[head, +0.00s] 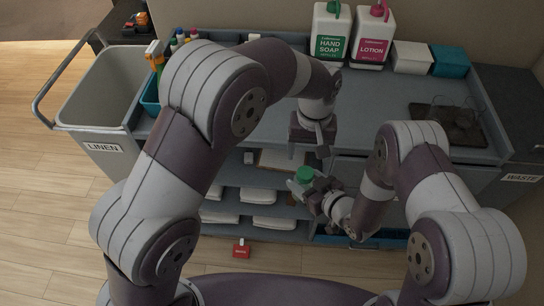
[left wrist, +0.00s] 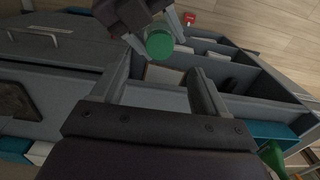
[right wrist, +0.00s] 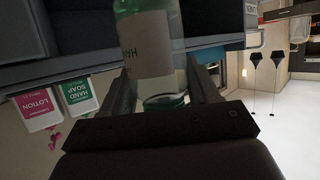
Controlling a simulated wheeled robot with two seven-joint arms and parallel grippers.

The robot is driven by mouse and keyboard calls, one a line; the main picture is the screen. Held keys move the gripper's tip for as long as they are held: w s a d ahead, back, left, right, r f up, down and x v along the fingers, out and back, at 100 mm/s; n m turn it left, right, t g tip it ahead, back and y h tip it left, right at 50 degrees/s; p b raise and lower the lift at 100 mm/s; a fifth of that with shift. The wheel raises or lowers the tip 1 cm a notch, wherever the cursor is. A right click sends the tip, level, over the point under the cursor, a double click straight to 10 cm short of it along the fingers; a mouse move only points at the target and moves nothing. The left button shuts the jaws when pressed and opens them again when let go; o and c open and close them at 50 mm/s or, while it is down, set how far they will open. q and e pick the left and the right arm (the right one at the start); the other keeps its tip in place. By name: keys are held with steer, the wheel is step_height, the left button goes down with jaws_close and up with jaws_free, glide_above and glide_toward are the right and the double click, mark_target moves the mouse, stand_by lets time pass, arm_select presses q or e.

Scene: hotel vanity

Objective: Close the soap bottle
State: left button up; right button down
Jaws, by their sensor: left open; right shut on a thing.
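The soap bottle (right wrist: 150,50) is a clear bottle with a pale label and greenish contents. It lies between the fingers of my right gripper (right wrist: 165,95), which is shut on it. In the head view my right gripper (head: 312,186) holds it in front of the cart. A round green cap (head: 305,174) shows at the bottle's top, and also in the left wrist view (left wrist: 160,44). I cannot tell how tightly the cap sits. My left gripper (head: 311,150) is open and empty, above and apart from the cap; its spread fingers show in its wrist view (left wrist: 162,90).
A hand soap refill jug (head: 331,45) and a lotion jug (head: 372,40) stand at the cart's back. A white box (head: 411,58) and a teal box (head: 448,60) are beside them. A linen bin (head: 100,100) is at left. The cart top (head: 385,100) has clear room.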

arm_select(q)
steer(key=a+r+n, duration=0.2)
steer(key=a, duration=0.5)
steer(key=a+r+n, duration=0.1)
steer(key=a+r, duration=0.2)
steer(key=a, duration=0.5)
steer(key=s+a+f+m, duration=0.1)
steer(key=s+a+f, duration=0.1)
steer(key=s, duration=0.4)
steer(key=s+a+f+m+t, duration=0.1)
steer(key=s+a+f+m, duration=0.1)
steer(key=s+a, duration=0.3)
steer(key=shift+s+a+f, duration=0.2)
steer(key=shift+s+f, duration=0.05)
steer(key=shift+s, duration=0.8)
steer(key=shift+s+d, duration=0.1)
steer(key=shift+s, duration=0.05)
